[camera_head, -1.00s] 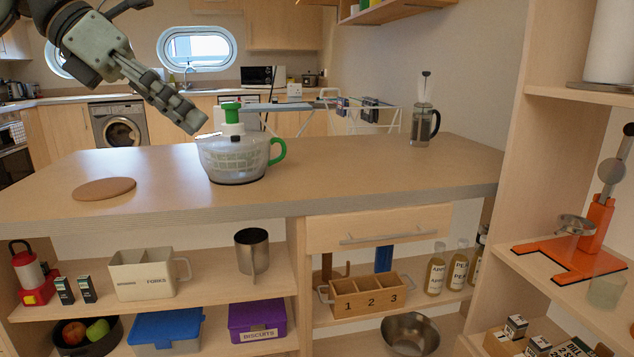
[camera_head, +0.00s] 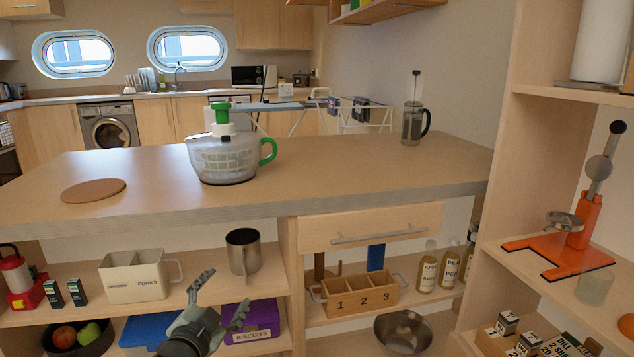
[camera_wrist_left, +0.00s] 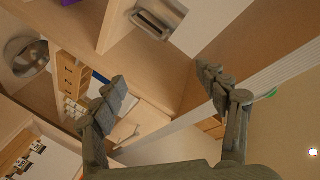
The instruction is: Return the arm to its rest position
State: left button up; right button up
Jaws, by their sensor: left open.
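My left gripper (camera_head: 220,302) is open and empty. In the head view it is low in the picture, in front of the lower shelf, with its fingers pointing up and apart. It partly covers the blue-lidded box (camera_head: 150,328) and the purple biscuits box (camera_head: 252,322). In the left wrist view the two fingers (camera_wrist_left: 165,95) stand wide apart with nothing between them. My right gripper is not in view.
A salad spinner (camera_head: 222,160) with a green handle stands on the counter (camera_head: 340,180), beside a round cork mat (camera_head: 93,190). A French press (camera_head: 412,122) stands at the back right.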

pick_arm(q)
jog(key=s+a+f+n+g+y, duration=0.2)
jog(key=s+a+f+n+g, duration=0.15)
jog(key=s+f, duration=0.6)
jog(key=s+a+f+n+g+y, duration=0.15)
jog(key=s+f+g, duration=0.25)
jog(key=s+f, duration=0.55)
jog(key=s+a+f+n+g, duration=0.2)
jog(key=s+f+g, duration=0.4)
jog(key=s+f, duration=0.6)
jog(key=s+n, duration=0.1)
jog(key=s, duration=0.3)
jog(key=shift+s+a+f, duration=0.15)
jog(key=shift+a, duration=0.1)
